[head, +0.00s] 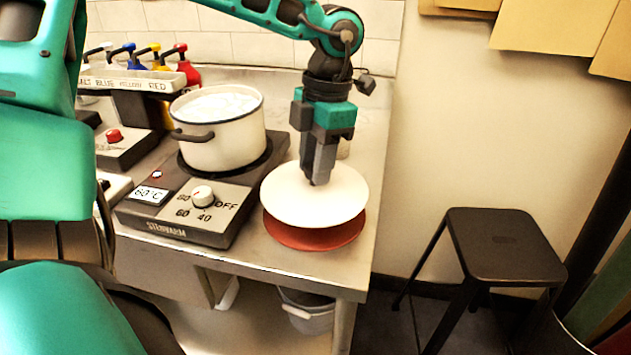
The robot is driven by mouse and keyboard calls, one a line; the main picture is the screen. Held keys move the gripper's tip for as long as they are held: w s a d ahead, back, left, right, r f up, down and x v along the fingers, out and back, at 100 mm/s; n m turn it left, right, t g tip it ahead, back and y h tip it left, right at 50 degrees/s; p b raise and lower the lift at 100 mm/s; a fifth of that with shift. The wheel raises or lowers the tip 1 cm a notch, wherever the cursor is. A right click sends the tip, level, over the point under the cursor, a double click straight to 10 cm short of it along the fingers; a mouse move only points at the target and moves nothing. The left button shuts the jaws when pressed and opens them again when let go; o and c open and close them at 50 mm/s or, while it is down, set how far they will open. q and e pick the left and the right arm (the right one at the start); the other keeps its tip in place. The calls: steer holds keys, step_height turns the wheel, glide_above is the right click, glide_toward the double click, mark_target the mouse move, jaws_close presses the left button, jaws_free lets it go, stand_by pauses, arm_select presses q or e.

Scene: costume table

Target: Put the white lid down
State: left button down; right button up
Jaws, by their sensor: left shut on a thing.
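The white lid (314,204) is a round flat disc near the right end of the steel counter. My left gripper (317,180) points down at its middle and is shut on it, probably on a knob that the fingers hide. A red-brown round disc (312,238) lies on the counter directly under the lid and shows along its front edge. I cannot tell whether the lid touches it or hangs just above. My right gripper is not in view.
A white pot (219,128) with a dark handle stands open on a hot plate (178,214) left of the lid. Colored pump bottles (187,66) stand behind. The counter's (367,150) right edge is close. A black stool (503,243) stands on the floor at right.

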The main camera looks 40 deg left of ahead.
arm_select(q)
steer(key=shift+f, duration=1.95)
steer(key=shift+f, duration=0.1)
steer(key=shift+f+b, duration=0.15)
steer(key=shift+b, duration=0.3)
steer(key=c, duration=0.8)
jaws_free()
steer(key=shift+o, duration=0.2)
steer(key=shift+r, duration=0.2)
steer(key=shift+r+p, duration=0.2)
steer(key=shift+p, duration=0.35)
step_height(320, 180, up, 12)
steer(key=w, duration=0.1)
steer(key=shift+w+d+f, duration=0.2)
steer(key=shift+w+d, duration=0.05)
steer(key=shift+w, duration=0.1)
steer(key=shift+f, duration=0.1)
